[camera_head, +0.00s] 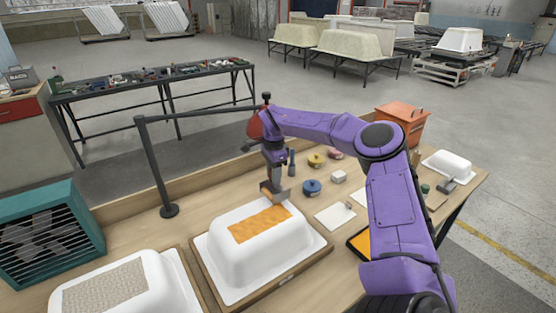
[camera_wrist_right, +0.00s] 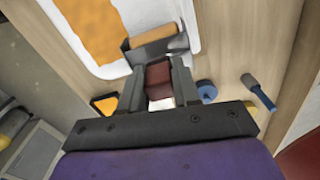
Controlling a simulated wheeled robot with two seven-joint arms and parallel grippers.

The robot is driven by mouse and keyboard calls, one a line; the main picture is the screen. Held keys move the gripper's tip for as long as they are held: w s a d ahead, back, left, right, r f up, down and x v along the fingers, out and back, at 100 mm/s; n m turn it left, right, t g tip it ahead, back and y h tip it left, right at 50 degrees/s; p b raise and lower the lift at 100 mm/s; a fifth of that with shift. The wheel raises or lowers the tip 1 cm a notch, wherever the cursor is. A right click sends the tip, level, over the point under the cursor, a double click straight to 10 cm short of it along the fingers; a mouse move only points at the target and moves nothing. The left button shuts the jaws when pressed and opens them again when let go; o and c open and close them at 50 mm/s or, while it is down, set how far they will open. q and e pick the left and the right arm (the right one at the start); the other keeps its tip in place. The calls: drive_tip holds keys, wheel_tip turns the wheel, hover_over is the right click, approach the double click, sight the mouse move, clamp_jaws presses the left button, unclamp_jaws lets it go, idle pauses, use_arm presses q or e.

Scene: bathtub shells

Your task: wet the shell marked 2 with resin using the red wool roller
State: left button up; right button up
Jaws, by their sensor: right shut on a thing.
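A white tub shell (camera_head: 225,267) stands upside down on a wooden board in the middle of the bench, with an orange patch (camera_head: 260,223) on its top. A second white shell (camera_head: 160,290) at the left has a pale beige fibre patch (camera_head: 105,288). I cannot read a number on either. My right gripper (camera_head: 272,172) is shut on the dark red handle (camera_wrist_right: 158,75) of a roller. The roller's metal frame and orange-tan sleeve (camera_wrist_right: 155,40) are over the middle shell, beside the orange patch; I cannot tell whether it touches. My left gripper is not in view.
An orange tray (camera_head: 359,243) lies right of the middle shell, partly behind my arm. A blue round item (camera_head: 312,187), a white block (camera_head: 339,177) and a white sheet (camera_head: 335,216) lie behind it. A dark post (camera_head: 156,170) with a horizontal bar stands at the bench's back left.

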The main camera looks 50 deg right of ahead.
drive_tip(key=shift+w+a, duration=0.2)
drive_tip(key=shift+a, duration=0.95)
drive_tip(key=shift+w+a, duration=0.25)
drive_tip(key=shift+a, duration=0.5)
drive_tip(key=shift+w+a+f+b, duration=0.15)
drive_tip(key=shift+a+b, duration=0.3)
drive_tip(key=shift+a, duration=0.65)
drive_tip(key=shift+w+a, duration=0.2)
drive_tip(key=shift+a, duration=0.75)
drive_tip(key=shift+w+a, duration=0.25)
drive_tip(key=shift+a, duration=0.7)
drive_tip(key=shift+w+a, duration=0.2)
drive_tip(key=shift+a, duration=0.75)
drive_tip(key=shift+w+a, duration=0.2)
drive_tip(key=shift+a, duration=0.7)
drive_tip(key=shift+w+a, duration=0.25)
drive_tip(key=shift+a, duration=0.6)
drive_tip(key=shift+w+a, duration=0.2)
drive_tip(key=shift+a, duration=0.7)
drive_tip(key=shift+w+a, duration=0.2)
drive_tip(key=shift+a, duration=0.5)
drive_tip(key=shift+w+a, duration=0.15)
drive_tip(key=shift+a, duration=0.55)
drive_tip(key=shift+w+a, duration=0.1)
drive_tip(key=shift+a, duration=0.1)
wheel_tip(320, 180, up, 6)
drive_tip(key=p, duration=0.5)
drive_tip(key=shift+r, duration=0.2)
drive_tip(key=shift+d, duration=0.15)
